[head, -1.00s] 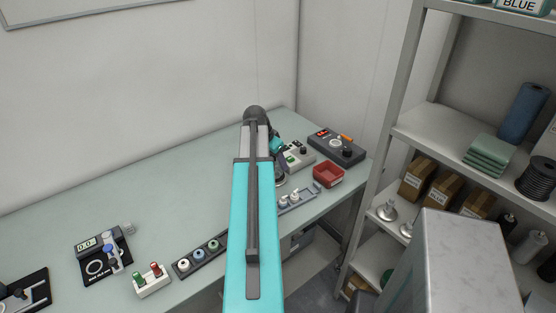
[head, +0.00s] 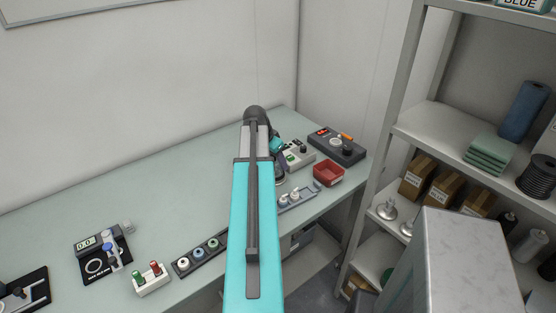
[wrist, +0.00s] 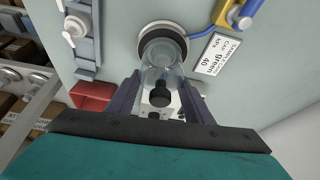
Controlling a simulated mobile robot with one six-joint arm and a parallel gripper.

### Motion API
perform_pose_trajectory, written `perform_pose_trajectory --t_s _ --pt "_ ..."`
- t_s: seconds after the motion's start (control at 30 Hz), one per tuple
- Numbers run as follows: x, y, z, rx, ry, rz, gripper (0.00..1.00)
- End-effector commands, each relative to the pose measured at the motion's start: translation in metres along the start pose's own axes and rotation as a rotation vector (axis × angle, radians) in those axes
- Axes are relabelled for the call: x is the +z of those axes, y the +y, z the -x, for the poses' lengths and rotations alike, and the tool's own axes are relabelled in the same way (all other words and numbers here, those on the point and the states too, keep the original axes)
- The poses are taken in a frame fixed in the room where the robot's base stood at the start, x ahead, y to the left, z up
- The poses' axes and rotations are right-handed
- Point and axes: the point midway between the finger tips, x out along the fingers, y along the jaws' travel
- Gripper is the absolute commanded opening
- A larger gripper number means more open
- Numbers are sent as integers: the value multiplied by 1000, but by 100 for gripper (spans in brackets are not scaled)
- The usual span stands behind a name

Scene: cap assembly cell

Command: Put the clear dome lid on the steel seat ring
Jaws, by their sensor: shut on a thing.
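The clear dome lid (wrist: 163,70) with its black knob is between the two fingers of my gripper (wrist: 158,92) in the wrist view. My gripper is shut on the lid by its knob. The steel seat ring (wrist: 163,33), on a round dark base, lies just past the lid, and the lid's far edge overlaps it in the picture. I cannot tell whether lid and ring touch. In the head view my arm hides most of the lid and ring.
A label card (wrist: 222,54) and a blue-and-yellow part (wrist: 235,14) lie beside the ring. A red bin (head: 328,174), a rail with small fittings (head: 297,197) and a grey control box (head: 336,146) stand near my gripper. Shelving (head: 440,140) rises at the right.

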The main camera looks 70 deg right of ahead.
Motion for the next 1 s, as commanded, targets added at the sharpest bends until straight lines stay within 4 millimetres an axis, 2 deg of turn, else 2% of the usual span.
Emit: perform_pose_trajectory --t_s 0.47,0.5,0.6,1.0 --pt "1 0 -3 0 0 0 24" --pt "1 0 -3 0 0 0 52" --pt "1 0 -3 0 0 0 68" --pt "0 0 0 0 0 0 68"
